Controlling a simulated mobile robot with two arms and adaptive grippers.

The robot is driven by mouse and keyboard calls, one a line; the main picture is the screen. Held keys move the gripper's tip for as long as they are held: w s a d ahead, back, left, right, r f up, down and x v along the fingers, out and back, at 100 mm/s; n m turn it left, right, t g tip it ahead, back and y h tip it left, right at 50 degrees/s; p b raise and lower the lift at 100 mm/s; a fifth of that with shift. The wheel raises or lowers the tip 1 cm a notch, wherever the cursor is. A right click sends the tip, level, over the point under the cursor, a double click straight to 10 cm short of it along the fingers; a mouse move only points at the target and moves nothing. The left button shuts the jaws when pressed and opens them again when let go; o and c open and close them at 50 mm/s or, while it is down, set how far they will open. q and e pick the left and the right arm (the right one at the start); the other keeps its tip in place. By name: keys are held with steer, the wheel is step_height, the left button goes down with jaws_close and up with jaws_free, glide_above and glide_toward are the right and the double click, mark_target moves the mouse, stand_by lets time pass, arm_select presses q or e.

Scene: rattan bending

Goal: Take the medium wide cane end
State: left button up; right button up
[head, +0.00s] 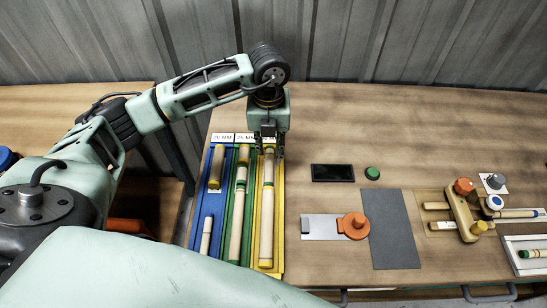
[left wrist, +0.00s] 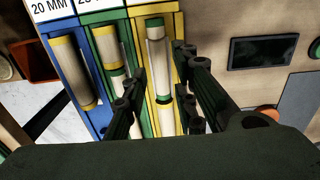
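A rack holds cane pieces in three channels: blue (head: 191,228), green (head: 225,235) and yellow (head: 279,235). In the yellow channel, a pale cane piece with green-banded ends (left wrist: 157,58) lies at the far part. Another cane (head: 266,225) with a yellow end lies nearer in the same channel. My left gripper (head: 269,153) is above the far part of the yellow channel. In the left wrist view, the left gripper (left wrist: 160,62) is open, one finger on each side of the green-banded piece. Contact cannot be told. My right gripper is not in view.
Labels reading 20 MM (head: 223,138) and 25 MM (head: 245,138) stand behind the rack. To the right are a dark panel (head: 332,173), a green button (head: 372,173), an orange-knobbed fixture (head: 353,226), a grey mat (head: 391,230) and a wooden clamp (head: 461,214).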

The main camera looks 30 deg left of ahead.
mark_target(269, 162)
arm_select(q)
steer(key=shift+s+f, duration=0.2)
steer(key=shift+f, duration=0.25)
steer(key=shift+s+f+p, duration=0.1)
steer(key=shift+f+p, duration=0.25)
steer(key=shift+p, duration=0.1)
step_height(269, 162, down, 5)
steer(key=shift+r+p, duration=0.2)
steer(key=shift+p, duration=0.65)
steer(key=shift+f, duration=0.1)
jaws_close()
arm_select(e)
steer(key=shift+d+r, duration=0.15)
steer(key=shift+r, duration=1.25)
